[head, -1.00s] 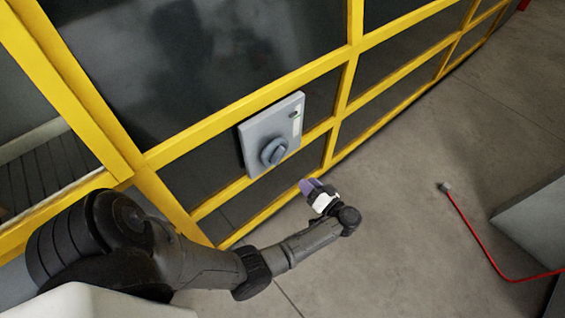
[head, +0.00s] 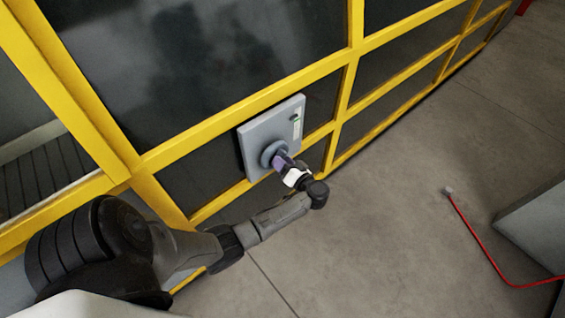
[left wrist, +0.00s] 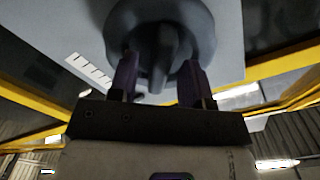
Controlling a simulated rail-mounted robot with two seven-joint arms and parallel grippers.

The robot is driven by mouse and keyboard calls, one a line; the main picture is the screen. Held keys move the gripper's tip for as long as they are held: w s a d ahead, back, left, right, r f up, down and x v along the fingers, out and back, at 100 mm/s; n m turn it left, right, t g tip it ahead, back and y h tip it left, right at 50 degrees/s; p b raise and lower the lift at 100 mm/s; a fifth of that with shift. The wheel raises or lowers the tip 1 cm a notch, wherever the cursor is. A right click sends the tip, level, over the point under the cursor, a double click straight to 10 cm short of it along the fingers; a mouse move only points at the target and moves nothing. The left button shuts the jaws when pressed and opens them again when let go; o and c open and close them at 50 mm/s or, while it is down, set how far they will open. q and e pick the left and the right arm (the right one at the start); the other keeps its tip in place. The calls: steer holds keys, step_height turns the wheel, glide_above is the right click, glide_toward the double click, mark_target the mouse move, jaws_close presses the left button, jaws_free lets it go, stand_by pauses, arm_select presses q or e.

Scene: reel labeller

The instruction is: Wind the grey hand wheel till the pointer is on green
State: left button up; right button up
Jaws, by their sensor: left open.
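The grey hand wheel (head: 269,152) is on the front of a grey panel (head: 257,133) fixed to the yellow frame. It also shows large in the left wrist view (left wrist: 192,22), with a raised bar across its middle. A small green-and-white gauge strip (head: 297,122) is at the panel's upper right; I cannot make out where its pointer stands. My left gripper (head: 280,161) is at the wheel. In the left wrist view its two purple fingers (left wrist: 158,82) are apart, one on each side of the bar, and partly cover the wheel. My right gripper is not in view.
Yellow frame bars (head: 240,101) with dark panes surround the panel. A red cable (head: 478,240) lies on the floor at the right beside a grey box (head: 535,225). The floor between the frame and the cable is clear.

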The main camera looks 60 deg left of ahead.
arm_select(q)
steer(key=shift+a, duration=0.1)
steer(key=shift+c, duration=0.3)
jaws_close()
steer(key=shift+n+p, duration=2.2)
steer(key=shift+n, duration=5.3)
